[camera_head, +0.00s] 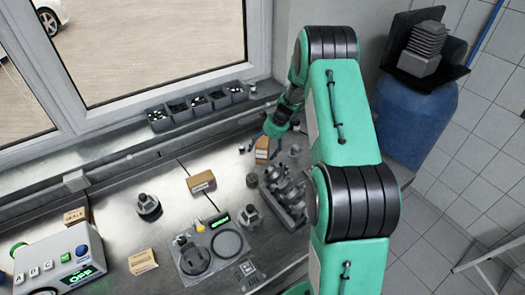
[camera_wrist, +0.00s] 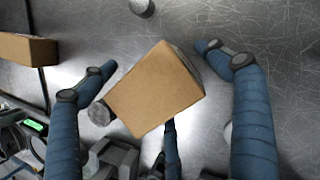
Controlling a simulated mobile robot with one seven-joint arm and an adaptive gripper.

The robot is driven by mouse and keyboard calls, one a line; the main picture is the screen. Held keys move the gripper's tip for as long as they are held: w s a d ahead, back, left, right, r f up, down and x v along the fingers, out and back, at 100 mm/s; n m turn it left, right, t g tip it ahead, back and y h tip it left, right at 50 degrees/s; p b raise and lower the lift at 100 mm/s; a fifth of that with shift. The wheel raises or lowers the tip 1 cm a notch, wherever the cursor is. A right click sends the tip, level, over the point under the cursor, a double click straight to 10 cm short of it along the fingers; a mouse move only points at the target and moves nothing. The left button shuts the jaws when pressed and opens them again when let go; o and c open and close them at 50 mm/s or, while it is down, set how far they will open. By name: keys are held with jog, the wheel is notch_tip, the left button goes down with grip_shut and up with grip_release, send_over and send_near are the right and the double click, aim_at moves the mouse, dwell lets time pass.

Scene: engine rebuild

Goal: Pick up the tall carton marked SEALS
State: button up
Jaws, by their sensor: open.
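A tall brown carton (camera_head: 262,150) stands on the metal bench towards its far right end, just below my gripper (camera_head: 274,128). Its marking is too small to read. In the wrist view the plain top of this carton (camera_wrist: 155,88) lies between the spread blue fingers of my gripper (camera_wrist: 158,58), turned at an angle to them. The fingers are open, and gaps show between the carton and both side fingers. A third finger shows partly below the carton. I cannot tell how far the fingertips reach down its sides.
A grey metal engine part (camera_head: 285,197) stands close to the tall carton. Another carton (camera_head: 201,181) lies to the left; it also shows in the wrist view (camera_wrist: 28,48). A small cylinder (camera_wrist: 142,7) is near the carton. Parts bins (camera_head: 200,103) line the sill.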

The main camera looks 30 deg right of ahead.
dwell(0.4)
jog(key=c, duration=1.8)
